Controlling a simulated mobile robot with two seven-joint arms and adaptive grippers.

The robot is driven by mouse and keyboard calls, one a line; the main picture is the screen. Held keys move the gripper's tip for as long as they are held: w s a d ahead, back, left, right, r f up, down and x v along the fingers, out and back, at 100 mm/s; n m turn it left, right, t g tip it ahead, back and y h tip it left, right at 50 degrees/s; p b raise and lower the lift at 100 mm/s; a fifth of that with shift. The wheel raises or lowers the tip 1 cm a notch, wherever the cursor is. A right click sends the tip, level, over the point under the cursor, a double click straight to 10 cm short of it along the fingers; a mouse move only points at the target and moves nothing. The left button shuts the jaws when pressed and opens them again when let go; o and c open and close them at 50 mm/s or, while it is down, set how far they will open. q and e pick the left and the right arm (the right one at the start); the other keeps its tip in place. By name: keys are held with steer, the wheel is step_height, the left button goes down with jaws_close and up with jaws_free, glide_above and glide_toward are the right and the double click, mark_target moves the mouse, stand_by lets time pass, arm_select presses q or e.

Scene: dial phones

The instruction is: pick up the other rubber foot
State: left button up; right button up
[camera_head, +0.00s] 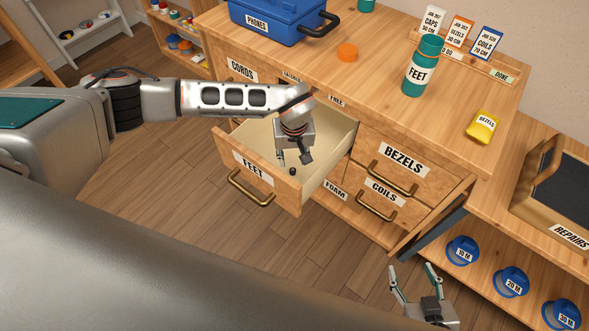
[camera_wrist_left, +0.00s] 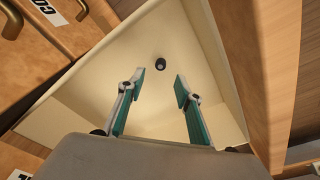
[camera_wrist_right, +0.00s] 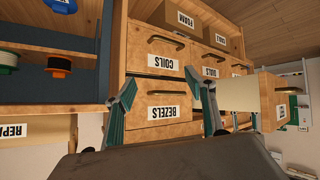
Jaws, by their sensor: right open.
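The rubber foot (camera_head: 292,171) is a small dark round piece on the floor of the open FEET drawer (camera_head: 335,147). In the left wrist view the foot (camera_wrist_left: 160,63) lies just beyond my left fingertips, centred between them and apart from both. My left gripper (camera_head: 293,160) reaches down into the drawer, open and empty; its two fingers (camera_wrist_left: 160,84) stand apart in the left wrist view. My right gripper (camera_head: 411,268) is open and empty in front of the cabinet at lower right. A green FEET canister (camera_head: 420,67) stands on the worktop.
The drawer's front panel (camera_head: 252,167) and side walls surround my left gripper. Blue reels (camera_head: 462,250) sit on the right shelf. The BEZELS (camera_head: 401,161) and COILS drawers are shut.

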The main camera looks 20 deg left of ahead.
mark_target(293, 170)
arm_select(q)
steer(key=shift+f, duration=0.8)
step_height(293, 170, down, 5)
steer(key=shift+a+r+b, duration=0.1)
steer(key=shift+r+b, duration=0.1)
steer(key=shift+b, duration=0.55)
steer(key=shift+w+f, duration=0.1)
steer(key=c, duration=0.8)
arm_select(e)
steer(key=shift+s+f, duration=0.2)
steer(key=shift+f, duration=0.5)
